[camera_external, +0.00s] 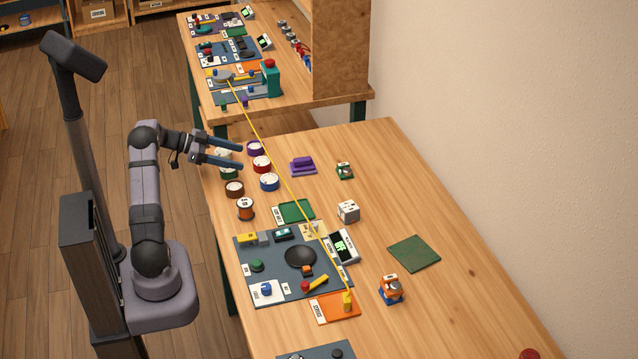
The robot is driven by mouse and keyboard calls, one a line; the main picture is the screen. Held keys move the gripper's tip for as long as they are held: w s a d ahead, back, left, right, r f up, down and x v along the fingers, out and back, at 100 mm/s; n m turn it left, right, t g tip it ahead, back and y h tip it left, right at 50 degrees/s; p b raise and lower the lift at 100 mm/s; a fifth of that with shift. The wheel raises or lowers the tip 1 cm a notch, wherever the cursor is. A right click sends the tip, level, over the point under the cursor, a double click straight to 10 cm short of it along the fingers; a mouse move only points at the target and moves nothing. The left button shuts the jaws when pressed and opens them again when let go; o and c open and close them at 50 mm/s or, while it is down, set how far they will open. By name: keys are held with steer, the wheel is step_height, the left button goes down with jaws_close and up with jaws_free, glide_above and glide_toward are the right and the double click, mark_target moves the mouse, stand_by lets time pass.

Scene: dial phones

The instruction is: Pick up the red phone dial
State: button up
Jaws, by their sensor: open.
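The red phone dial (262,164), a short round piece with a white top, sits on the near table among several similar dials. The purple dial (255,148) is just behind it and the blue dial (269,181) just in front. My gripper (241,158) is open and empty, its two dark blue fingers pointing right toward the red dial. It appears to be above the dials, left of the red one; its exact height cannot be told. My fingers partly cover the dials on the left.
A green dial (228,173) and a brown dial (234,189) stand to the left. A purple phone-like object (302,166) lies to the right. A yellow cord (282,176) runs past the dials on their right. The table's right side is mostly clear.

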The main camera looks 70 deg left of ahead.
mark_target(254, 161)
steer(key=shift+f, duration=0.25)
steer(key=shift+d+p+x, duration=0.2)
steer(key=shift+p+x, duration=0.85)
steer(key=shift+x, duration=1.95)
steer(key=shift+w+f, duration=0.2)
steer(key=shift+w, duration=0.4)
steer(key=shift+c, duration=0.6)
steer(key=c, duration=1.1)
steer(key=shift+r, duration=0.15)
step_height(254, 161, up, 10)
steer(key=shift+f+b, duration=0.1)
steer(key=shift+b, duration=0.6)
